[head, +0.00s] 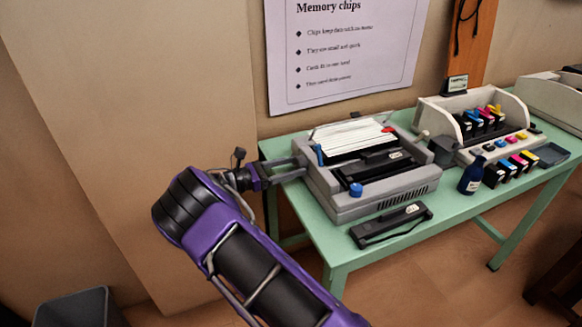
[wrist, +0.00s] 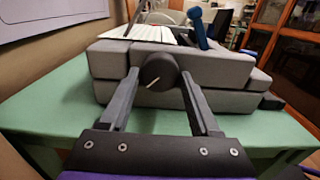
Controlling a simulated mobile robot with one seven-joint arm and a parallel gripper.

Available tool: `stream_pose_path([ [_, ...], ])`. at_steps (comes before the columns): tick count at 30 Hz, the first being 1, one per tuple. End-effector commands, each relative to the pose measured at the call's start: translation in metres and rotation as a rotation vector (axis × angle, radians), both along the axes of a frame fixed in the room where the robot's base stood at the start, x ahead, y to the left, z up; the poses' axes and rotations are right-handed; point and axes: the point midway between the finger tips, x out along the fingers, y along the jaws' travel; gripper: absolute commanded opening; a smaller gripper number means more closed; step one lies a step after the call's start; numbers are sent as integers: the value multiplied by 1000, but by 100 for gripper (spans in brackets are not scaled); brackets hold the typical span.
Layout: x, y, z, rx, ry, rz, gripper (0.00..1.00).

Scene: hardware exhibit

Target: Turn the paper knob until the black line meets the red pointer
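The grey printer (head: 345,208) stands on the green table; its side panel (wrist: 112,60) faces my gripper in the wrist view. A round dark knob (wrist: 158,68) sticks out of that side. Its face carries a short pale line, slanting up to the right; I see no black line. My gripper (wrist: 160,76) has one finger on each side of the knob, very close to its edges. I cannot tell whether they touch it. In the head view my gripper (head: 300,168) reaches the printer's left side, and the knob is hidden. I can make out no red pointer by the knob.
Blue levers (head: 319,154) and (head: 356,190) and a small red part (head: 388,130) sit on the printer. A black cartridge (head: 390,224) lies in front. A dark bottle (head: 471,175) and a second printer (head: 470,115) stand right. The green tabletop (wrist: 60,115) is clear below my fingers.

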Motion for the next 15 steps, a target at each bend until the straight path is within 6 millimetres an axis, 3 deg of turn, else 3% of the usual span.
stream_pose_path([
  [1,0,0,0,0,0,0,52],
  [9,0,0,0,0,0,0,4],
  [15,0,0,0,-5,11,0,3],
])
